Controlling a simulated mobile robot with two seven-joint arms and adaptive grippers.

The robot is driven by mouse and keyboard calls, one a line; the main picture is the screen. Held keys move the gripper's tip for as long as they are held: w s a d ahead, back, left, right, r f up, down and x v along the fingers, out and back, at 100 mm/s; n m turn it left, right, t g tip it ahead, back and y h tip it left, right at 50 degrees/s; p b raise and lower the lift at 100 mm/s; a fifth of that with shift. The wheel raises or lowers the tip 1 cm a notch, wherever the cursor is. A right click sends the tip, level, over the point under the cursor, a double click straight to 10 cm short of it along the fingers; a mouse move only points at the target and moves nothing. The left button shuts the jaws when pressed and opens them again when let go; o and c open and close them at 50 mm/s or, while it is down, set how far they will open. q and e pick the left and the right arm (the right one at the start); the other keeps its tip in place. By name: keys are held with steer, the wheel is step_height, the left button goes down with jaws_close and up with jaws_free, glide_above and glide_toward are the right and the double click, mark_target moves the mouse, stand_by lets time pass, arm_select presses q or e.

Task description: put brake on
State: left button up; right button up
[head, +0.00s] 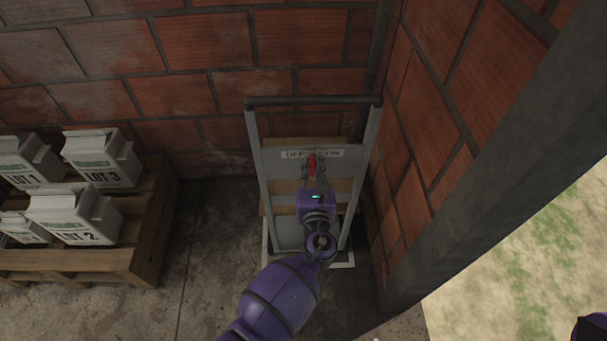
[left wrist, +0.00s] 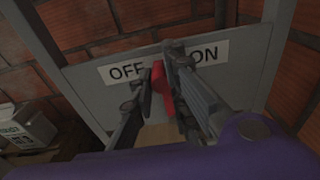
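The brake lever (head: 312,163) is a small red handle on the grey metal frame (head: 257,155) against the brick wall. In the left wrist view the red lever (left wrist: 163,92) stands upright between the words OFF and ON on the white label (left wrist: 210,53). My left gripper (head: 314,172) is at the lever, with one finger on each side of it. In the left wrist view the fingers (left wrist: 161,80) are partly closed and very near the red handle; whether both touch it is unclear. My right gripper is out of view.
A wooden pallet (head: 145,255) with several white cartons (head: 103,163) stands at the left. A brick wall (head: 425,130) and a dark post (head: 480,165) are close on the right. Bare concrete floor (head: 205,250) lies between the pallet and the frame.

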arm_select(q)
steer(key=shift+d, duration=0.3)
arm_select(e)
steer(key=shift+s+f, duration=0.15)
arm_select(q)
steer(key=d, duration=0.1)
steer(key=d+b, duration=0.1)
steer(key=shift+d+f, duration=0.2)
steer(key=shift+d, duration=0.2)
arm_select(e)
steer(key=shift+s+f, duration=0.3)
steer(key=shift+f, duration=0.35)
